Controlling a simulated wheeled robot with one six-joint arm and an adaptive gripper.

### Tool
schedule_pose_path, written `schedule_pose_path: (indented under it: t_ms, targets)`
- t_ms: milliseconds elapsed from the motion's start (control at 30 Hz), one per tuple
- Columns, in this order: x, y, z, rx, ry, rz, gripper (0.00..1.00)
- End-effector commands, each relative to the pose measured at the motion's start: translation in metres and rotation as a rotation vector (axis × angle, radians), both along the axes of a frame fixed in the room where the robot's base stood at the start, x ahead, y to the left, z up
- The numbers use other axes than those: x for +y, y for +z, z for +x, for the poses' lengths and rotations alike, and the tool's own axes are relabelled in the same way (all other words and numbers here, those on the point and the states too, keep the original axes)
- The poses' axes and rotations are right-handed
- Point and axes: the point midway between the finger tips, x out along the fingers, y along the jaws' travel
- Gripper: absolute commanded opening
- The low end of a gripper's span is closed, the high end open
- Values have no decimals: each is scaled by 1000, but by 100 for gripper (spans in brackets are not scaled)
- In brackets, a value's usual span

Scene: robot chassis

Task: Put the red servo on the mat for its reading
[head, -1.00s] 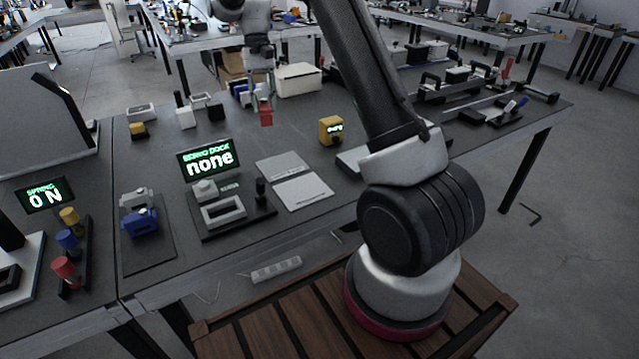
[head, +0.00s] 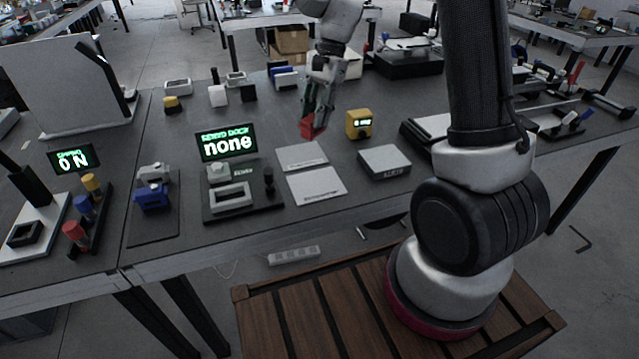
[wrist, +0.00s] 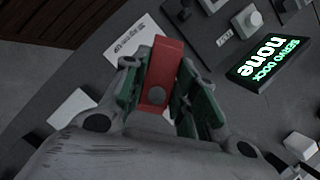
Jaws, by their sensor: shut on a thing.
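My gripper (head: 318,108) is shut on the red servo (head: 313,128), which hangs tilted from the fingertips above the table, just behind two flat light grey pads. In the wrist view the servo (wrist: 165,62) sits between the green-lined fingers. The rear pad (head: 302,156) and the front pad (head: 317,186) lie one before the other; the front one carries a printed label too small to read. I cannot tell which is the mat. The servo looks clear of both pads. The servo dock display (head: 226,143) reads "none".
A yellow device (head: 359,124) with a lit screen stands right of the servo. A grey box (head: 384,161) is right of the pads. The dark dock base (head: 270,204) is to their left, with a blue servo (head: 152,197) further left. Both pads are bare.

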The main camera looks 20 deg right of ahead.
Motion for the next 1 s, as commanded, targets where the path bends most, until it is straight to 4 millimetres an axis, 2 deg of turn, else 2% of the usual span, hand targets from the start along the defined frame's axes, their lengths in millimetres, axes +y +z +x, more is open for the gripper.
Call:
schedule_pose_path:
  t_ms: [200, 333, 500, 667, 900, 1000]
  targets:
    - [9, -23, -34, 17, -397, 3, 0]
    - [9, -45, -42, 30, -559, 2, 0]
    - [8, -78, -43, 31, -583, 0, 0]
    - [8, -95, -43, 29, -581, 1, 0]
    - [8, -129, -43, 29, -578, 1, 0]
    - [8, -133, -42, 27, -578, 2, 0]
